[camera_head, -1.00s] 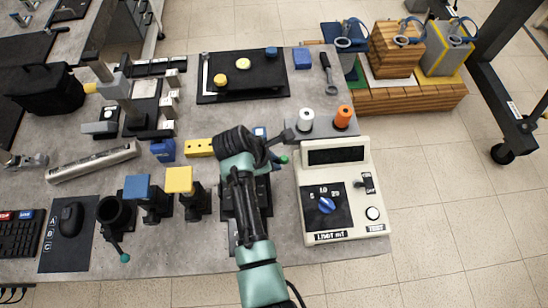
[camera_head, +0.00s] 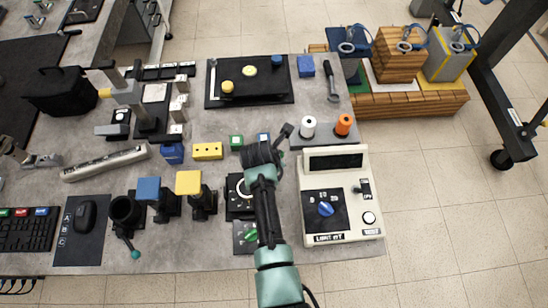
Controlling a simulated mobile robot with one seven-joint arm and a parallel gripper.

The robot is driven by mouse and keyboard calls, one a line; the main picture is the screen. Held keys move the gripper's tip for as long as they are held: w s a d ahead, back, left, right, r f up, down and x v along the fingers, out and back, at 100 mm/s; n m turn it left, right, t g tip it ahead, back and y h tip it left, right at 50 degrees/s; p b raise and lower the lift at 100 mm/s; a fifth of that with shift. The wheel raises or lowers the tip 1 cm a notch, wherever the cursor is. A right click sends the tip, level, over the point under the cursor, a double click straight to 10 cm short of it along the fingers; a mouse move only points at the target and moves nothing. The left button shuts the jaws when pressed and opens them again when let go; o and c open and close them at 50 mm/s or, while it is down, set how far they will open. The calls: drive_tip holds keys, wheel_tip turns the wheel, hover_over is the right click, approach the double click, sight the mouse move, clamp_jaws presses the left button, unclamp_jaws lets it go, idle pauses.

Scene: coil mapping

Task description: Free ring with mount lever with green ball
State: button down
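My teal and black arm reaches in from the bottom. My gripper (camera_head: 283,132) is small and dark at the far end of the arm, left of the white spool; whether its fingers are apart is unclear. A black round mount (camera_head: 124,210) stands at the front left, with a lever ending in a green-teal ball (camera_head: 135,254) that hangs toward the table's front edge. A black fixture with a pale ring (camera_head: 242,187) lies just left of my forearm, partly hidden by it. A dark plate with a green mark (camera_head: 246,236) lies in front of it.
A beige meter box (camera_head: 338,205) stands close right of my arm. White (camera_head: 308,126) and orange (camera_head: 343,124) spools stand behind it. Blue-topped (camera_head: 149,189) and yellow-topped (camera_head: 189,183) posts stand to the left. A black tray (camera_head: 249,82) lies at the back.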

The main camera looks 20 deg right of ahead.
idle(0.3)
drive_tip(key=c, duration=0.8)
unclamp_jaws()
drive_tip(key=v, duration=1.3)
